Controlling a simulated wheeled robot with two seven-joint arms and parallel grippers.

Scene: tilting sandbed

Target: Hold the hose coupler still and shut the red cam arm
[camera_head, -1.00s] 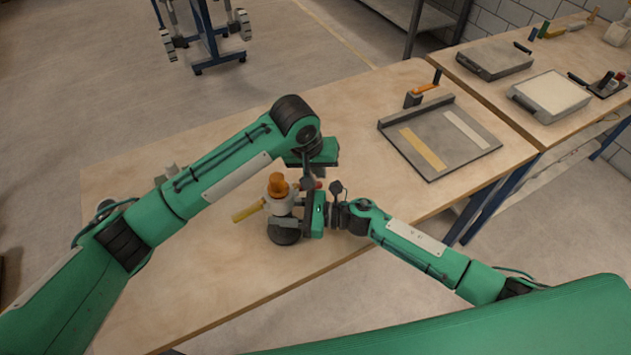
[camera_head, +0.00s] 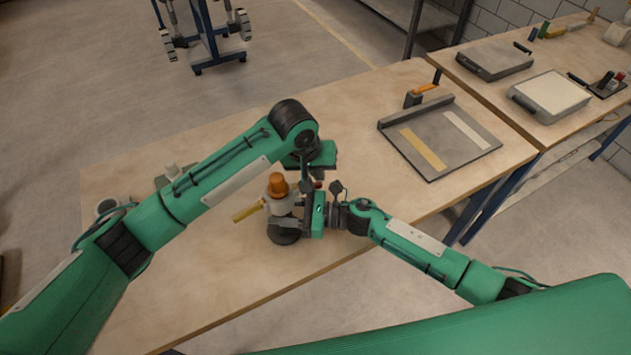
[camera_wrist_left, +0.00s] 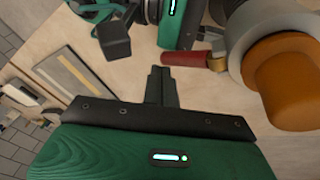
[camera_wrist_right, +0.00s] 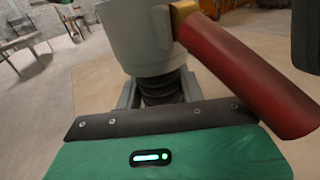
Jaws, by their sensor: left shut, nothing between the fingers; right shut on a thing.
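The hose coupler (camera_head: 283,206) stands on the bench with a pale grey body, an orange cap (camera_head: 278,184) and a dark round base (camera_head: 284,234). My right gripper (camera_wrist_right: 162,92) is shut on its dark neck, below the grey body (camera_wrist_right: 140,35). The red cam arm (camera_wrist_right: 245,75) slants outward and down from a brass-coloured pivot in the right wrist view. It also shows in the left wrist view (camera_wrist_left: 195,59), sticking out from the coupler. My left gripper (camera_wrist_left: 160,85) is shut and empty, beside the red arm and apart from it. In the head view its fingertips (camera_head: 307,186) are hard to make out.
A yellow arm (camera_head: 248,212) sticks out from the coupler's left side. A grey tray (camera_head: 445,150) with two strips lies at the bench's right. A block with an orange lever (camera_head: 413,99) stands behind it. The bench front is clear.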

